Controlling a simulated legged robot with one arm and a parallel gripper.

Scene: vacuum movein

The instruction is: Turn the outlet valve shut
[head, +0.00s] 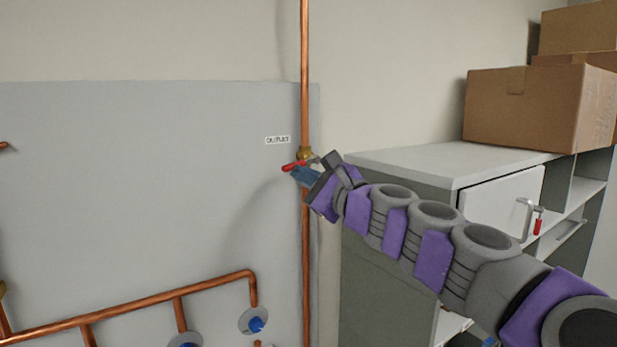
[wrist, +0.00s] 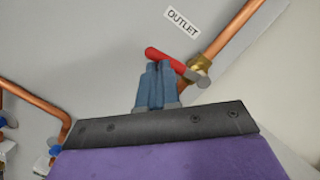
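The outlet valve has a brass body (head: 305,154) on a vertical copper pipe and a red handle (head: 292,166), just below the OUTLET label (head: 277,140). In the wrist view the red handle (wrist: 165,58) lies crosswise to the pipe, beside the brass body (wrist: 200,68). My gripper (head: 300,174) reaches in from the right to the handle. In the wrist view its blue-grey fingers (wrist: 157,82) are close together right at the handle. The fingertips overlap the handle, and I cannot tell whether they grip it or only touch it.
A grey cabinet (head: 400,160) with cardboard boxes (head: 525,105) on top stands to the right, close to my arm. Copper pipes (head: 150,300) with blue-handled valves (head: 256,324) run along the lower left. The grey wall panel (head: 130,180) left of the valve is clear.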

